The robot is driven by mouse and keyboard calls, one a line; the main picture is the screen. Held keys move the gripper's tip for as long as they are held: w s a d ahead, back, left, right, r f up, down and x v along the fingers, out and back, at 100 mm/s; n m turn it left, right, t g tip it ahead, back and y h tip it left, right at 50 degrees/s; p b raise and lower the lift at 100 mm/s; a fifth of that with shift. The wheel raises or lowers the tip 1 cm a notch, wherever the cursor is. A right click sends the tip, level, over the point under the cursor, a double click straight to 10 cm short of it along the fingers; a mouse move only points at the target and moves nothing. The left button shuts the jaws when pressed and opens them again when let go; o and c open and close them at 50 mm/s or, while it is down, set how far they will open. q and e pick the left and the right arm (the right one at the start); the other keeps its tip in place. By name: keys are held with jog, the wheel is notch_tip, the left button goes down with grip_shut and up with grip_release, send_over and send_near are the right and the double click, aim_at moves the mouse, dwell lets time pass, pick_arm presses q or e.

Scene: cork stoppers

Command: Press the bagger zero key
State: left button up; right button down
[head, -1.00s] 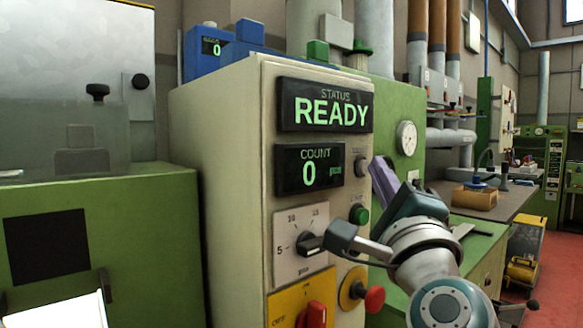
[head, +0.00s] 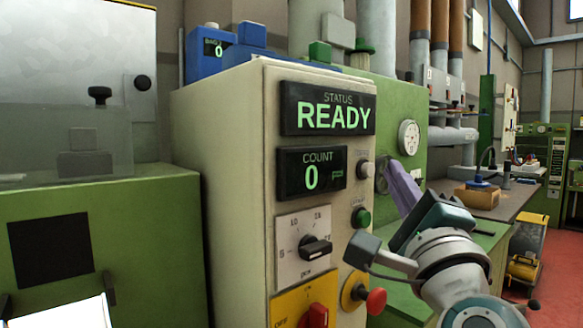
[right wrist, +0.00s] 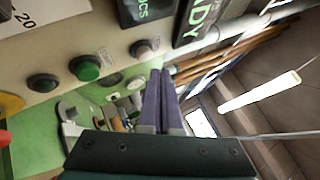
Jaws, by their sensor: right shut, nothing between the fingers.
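The cream control cabinet (head: 225,150) has a status display reading READY (head: 328,108) and a count display reading 0 (head: 312,173). A grey round button (head: 366,169) sits right of the count display; its label is too small to read. A green button (head: 361,217) is below it. The grey button (right wrist: 143,48) and green button (right wrist: 88,68) also show in the right wrist view. My left gripper is out of view.
A black rotary knob (head: 316,248), a red switch (head: 317,315) and a red mushroom button (head: 375,301) are lower on the cabinet. A blue box with a small display reading 0 (head: 214,48) stands behind it. A round gauge (head: 409,138) is behind the gripper.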

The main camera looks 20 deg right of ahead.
jog(key=s, duration=0.1)
jog(key=s+d, duration=0.1)
jog(key=s+p, duration=0.1)
jog(key=s, duration=0.1)
jog(key=shift+s+d, duration=0.1)
jog(key=shift+d, duration=0.25)
jog(key=shift+a+r, duration=0.1)
dwell(0.4)
